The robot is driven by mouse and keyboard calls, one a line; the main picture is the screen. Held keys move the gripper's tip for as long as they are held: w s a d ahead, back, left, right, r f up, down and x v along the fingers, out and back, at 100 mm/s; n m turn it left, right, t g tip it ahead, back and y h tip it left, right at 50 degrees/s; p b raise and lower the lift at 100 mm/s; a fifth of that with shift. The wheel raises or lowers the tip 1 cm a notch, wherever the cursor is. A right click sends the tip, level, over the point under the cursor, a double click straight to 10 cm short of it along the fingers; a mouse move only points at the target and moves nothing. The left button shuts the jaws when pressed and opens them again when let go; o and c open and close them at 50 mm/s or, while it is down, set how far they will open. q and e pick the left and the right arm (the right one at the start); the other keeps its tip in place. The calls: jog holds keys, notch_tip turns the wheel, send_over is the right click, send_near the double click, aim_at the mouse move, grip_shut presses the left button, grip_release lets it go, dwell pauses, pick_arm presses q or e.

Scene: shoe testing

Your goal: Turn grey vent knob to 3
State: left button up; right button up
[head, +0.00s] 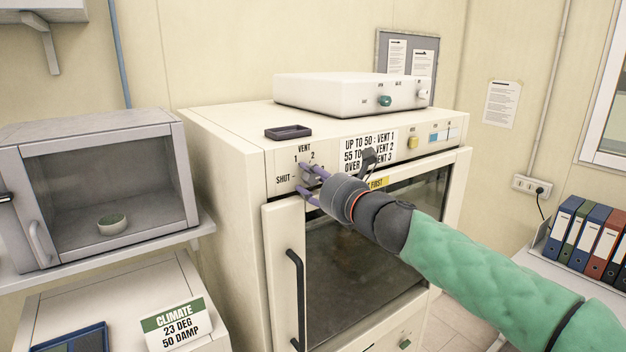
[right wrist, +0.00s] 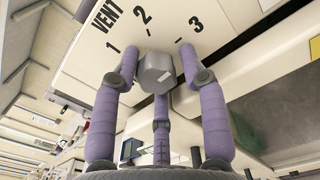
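The grey vent knob (right wrist: 155,73) is on the cream oven's front panel, at its upper left in the head view. In the right wrist view, it is a faceted grey knob with a small pale mark on its face, and the printed numbers 1, 2 and 3 run around it. I cannot tell which number it points to. My right gripper (head: 307,178) reaches the panel with its purple fingers around the knob. In the right wrist view, the fingers (right wrist: 158,62) are spread to both sides of it, with small gaps. My left gripper is out of view.
The oven (head: 226,160) has a dark handle and a glass door below the panel. A small dark tray (head: 288,132) and a white box (head: 330,92) sit on top. A grey cabinet (head: 95,135) stands left.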

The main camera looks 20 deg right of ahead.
jog(key=shift+r, duration=0.1)
jog(key=v, duration=1.2)
